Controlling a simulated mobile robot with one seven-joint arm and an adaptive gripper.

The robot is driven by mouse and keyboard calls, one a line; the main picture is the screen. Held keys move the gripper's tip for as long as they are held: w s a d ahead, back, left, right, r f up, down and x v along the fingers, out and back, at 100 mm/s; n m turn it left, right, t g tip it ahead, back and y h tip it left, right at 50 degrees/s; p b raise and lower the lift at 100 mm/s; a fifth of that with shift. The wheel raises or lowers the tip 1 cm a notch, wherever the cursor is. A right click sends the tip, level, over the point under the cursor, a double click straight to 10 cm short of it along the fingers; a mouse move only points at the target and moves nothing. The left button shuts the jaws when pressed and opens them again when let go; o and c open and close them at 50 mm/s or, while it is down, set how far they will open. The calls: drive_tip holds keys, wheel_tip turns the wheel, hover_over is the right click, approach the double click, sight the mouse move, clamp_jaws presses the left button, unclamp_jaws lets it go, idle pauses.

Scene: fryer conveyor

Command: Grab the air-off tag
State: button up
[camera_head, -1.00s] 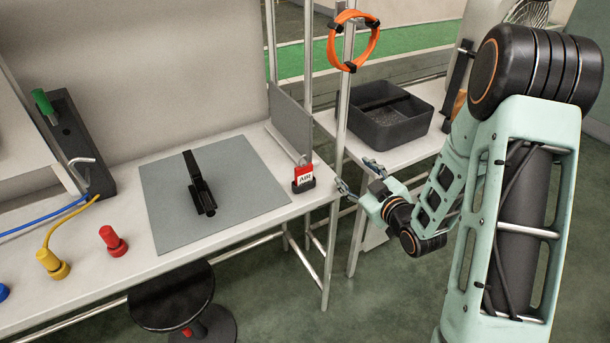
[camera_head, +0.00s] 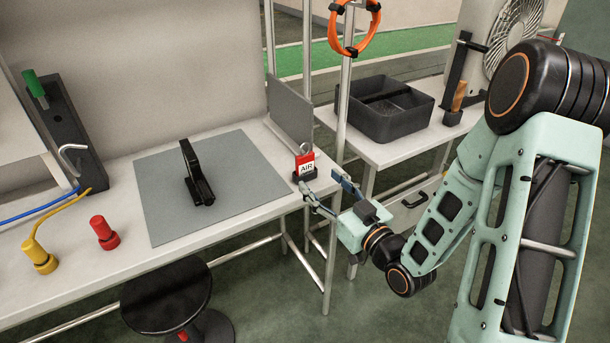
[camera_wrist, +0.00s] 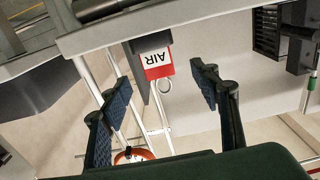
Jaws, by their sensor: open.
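The air-off tag (camera_head: 305,165) is a red tag with a white label reading AIR and a ring at its top. It stands upright in a small dark holder (camera_head: 304,176) at the right end of the workbench. My gripper (camera_head: 325,187) is open just to the right of the tag, over the bench's edge, with its fingers pointing toward it. In the wrist view the tag (camera_wrist: 158,62) shows upside down beyond and between the two open fingers (camera_wrist: 160,97). Nothing is between the fingertips.
A grey upright panel (camera_head: 290,112) stands behind the tag, and a metal post (camera_head: 343,90) with an orange hoop (camera_head: 333,30) rises nearby. A grey mat (camera_head: 160,205) with a black tool (camera_head: 196,175) lies left. A dark divided bin (camera_head: 390,125) sits on the right table.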

sight(307, 164)
drive_tip(key=shift+w+a+f+b, duration=0.2)
drive_tip(key=shift+w+a+b, duration=0.15)
drive_tip(key=shift+b, duration=2.3)
drive_tip(key=x, duration=0.3)
drive_tip(key=shift+w+r, duration=0.15)
drive_tip(key=shift+r, duration=0.1)
drive_tip(key=shift+d+x, duration=0.2)
drive_tip(key=shift+x, duration=2.2)
drive_tip(key=shift+w+r, duration=0.1)
drive_tip(key=shift+r, duration=0.05)
drive_tip(key=c, duration=1.3)
